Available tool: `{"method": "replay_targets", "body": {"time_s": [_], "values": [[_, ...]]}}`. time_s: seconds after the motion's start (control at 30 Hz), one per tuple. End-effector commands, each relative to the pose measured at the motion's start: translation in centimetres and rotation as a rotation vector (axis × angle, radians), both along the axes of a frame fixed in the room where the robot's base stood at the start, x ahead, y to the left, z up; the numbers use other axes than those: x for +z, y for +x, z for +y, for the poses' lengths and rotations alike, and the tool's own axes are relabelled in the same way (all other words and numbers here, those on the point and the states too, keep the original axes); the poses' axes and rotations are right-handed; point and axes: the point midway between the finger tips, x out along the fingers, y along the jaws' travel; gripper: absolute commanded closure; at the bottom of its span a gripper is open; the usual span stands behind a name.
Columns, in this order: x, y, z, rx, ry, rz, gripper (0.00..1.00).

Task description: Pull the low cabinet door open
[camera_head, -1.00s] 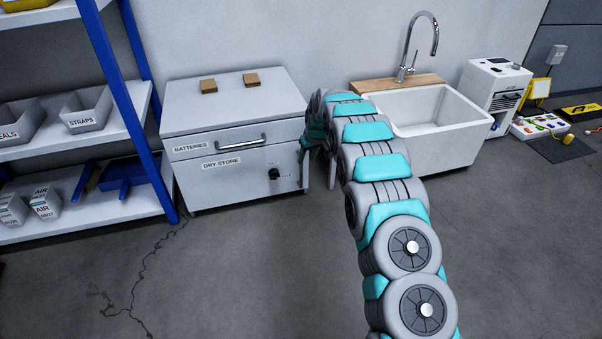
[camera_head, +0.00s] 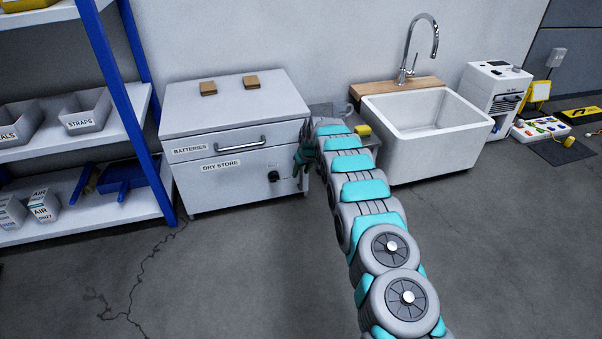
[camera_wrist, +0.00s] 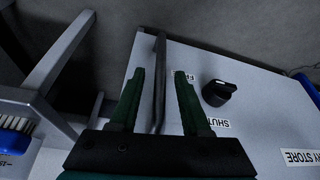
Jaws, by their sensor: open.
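The low cabinet (camera_head: 235,185) is white, with a closed lower door (camera_head: 225,178) marked DRY STORE under a drawer (camera_head: 190,150) marked BATTERIES. A black knob (camera_head: 273,175) sits on the door's right part. It also shows in the wrist view (camera_wrist: 217,93), beside a SHUT label. My gripper (camera_head: 300,158) is open at the door's right edge. In the wrist view its green fingers (camera_wrist: 159,73) lie on either side of a dark upright bar handle (camera_wrist: 157,100). I cannot tell whether the fingertips touch it. The handle is hidden by my gripper in the head view.
A white sink (camera_head: 430,125) with a wood ledge stands right of the cabinet. A blue-posted shelf (camera_head: 145,110) stands close on the left. A blue brush (camera_wrist: 15,123) shows at the wrist view's left. Floor (camera_head: 240,270) in front of the cabinet is clear.

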Motion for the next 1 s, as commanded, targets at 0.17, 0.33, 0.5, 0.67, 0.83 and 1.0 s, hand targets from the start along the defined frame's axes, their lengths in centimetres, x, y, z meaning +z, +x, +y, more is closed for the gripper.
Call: {"method": "replay_targets", "body": {"time_s": [0.17, 0.33, 0.5, 0.67, 0.83, 1.0], "values": [[-0.66, 0.24, 0.13, 0.000, -0.001, 0.000, 0.53], [-0.64, 0.26, 0.12, 0.000, 0.000, -0.001, 0.53], [-0.64, 0.27, 0.13, 0.000, 0.000, -0.001, 0.68], [-0.64, 0.25, 0.13, 0.000, 0.000, -0.001, 0.85], [-0.63, 0.26, 0.13, 0.000, 0.000, -0.001, 1.00], [-0.62, 0.27, 0.14, 0.000, 0.000, -0.001, 1.00]]}}
